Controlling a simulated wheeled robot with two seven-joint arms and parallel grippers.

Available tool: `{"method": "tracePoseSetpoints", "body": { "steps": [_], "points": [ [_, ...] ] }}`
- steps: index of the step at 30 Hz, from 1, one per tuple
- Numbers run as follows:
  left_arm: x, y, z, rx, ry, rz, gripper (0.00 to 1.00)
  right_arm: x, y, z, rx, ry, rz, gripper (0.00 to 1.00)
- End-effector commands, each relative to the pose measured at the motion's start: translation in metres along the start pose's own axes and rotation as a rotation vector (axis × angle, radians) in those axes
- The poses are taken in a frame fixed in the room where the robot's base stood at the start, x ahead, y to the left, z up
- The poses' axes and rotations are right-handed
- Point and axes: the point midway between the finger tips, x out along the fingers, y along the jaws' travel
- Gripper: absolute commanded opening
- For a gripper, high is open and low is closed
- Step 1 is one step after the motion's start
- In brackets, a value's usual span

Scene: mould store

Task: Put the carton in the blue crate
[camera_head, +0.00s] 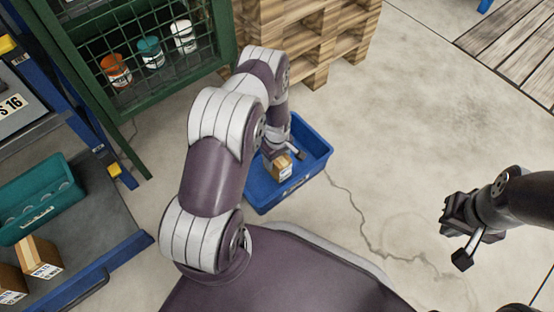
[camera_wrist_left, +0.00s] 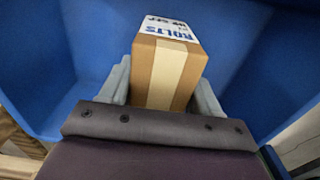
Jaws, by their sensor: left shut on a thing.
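The blue crate (camera_head: 318,151) stands on the floor in the middle of the head view, partly hidden by my left arm. The carton (camera_head: 282,168) is a small brown box with a white label, seen over the inside of the crate. In the left wrist view the carton (camera_wrist_left: 168,72) has tape down its face and "BOLTS" on its label. My left gripper (camera_wrist_left: 165,90) is shut on the carton, one finger on each side, with blue crate walls (camera_wrist_left: 265,70) around. Whether the carton touches the crate floor is not clear. My right gripper (camera_head: 455,232) is over bare floor at the right, away from the crate.
A blue-framed shelf (camera_head: 105,225) at the left holds a teal bin (camera_head: 38,205) and other cartons (camera_head: 38,257). A green mesh cabinet (camera_head: 140,95) with several tubs and a stack of wooden pallets (camera_head: 325,45) stand behind. The floor right of the crate is clear.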

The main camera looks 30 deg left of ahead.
Motion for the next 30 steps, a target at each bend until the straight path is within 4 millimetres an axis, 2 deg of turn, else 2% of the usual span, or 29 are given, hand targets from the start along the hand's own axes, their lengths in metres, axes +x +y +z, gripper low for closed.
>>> {"method": "tracePoseSetpoints", "body": {
  "steps": [4,5,7,14,17,20,24,30],
  "points": [
    [0.003,0.0,0.0,0.0,0.0,0.0,0.2,0.002,0.0,0.0,0.0,0.0,0.0,0.0],
    [0.003,0.0,0.0,0.0,-0.001,-0.001,0.65,0.002,0.0,0.0,0.0,0.0,0.0,0.0],
    [0.002,0.0,0.0,0.0,0.0,-0.001,0.87,0.001,0.0,0.0,0.0,0.0,0.0,0.0],
    [0.002,0.0,0.0,0.001,0.0,-0.001,0.87,0.001,0.0,0.0,0.0,0.0,0.0,0.0],
    [-0.004,0.0,0.0,0.001,0.0,0.0,0.87,-0.003,0.0,0.0,0.0,0.0,0.0,0.0],
    [-0.026,0.0,0.0,0.0,0.0,0.001,0.87,-0.021,0.0,-0.003,0.0,0.0,0.0,0.0],
    [-0.068,0.0,0.0,0.001,0.0,0.0,0.87,-0.052,0.0,-0.006,0.0,0.0,0.0,0.0],
    [-0.11,0.0,0.0,0.001,-0.001,-0.001,0.87,-0.079,0.0,-0.009,0.0,0.0,0.0,0.0]
  ]
}}
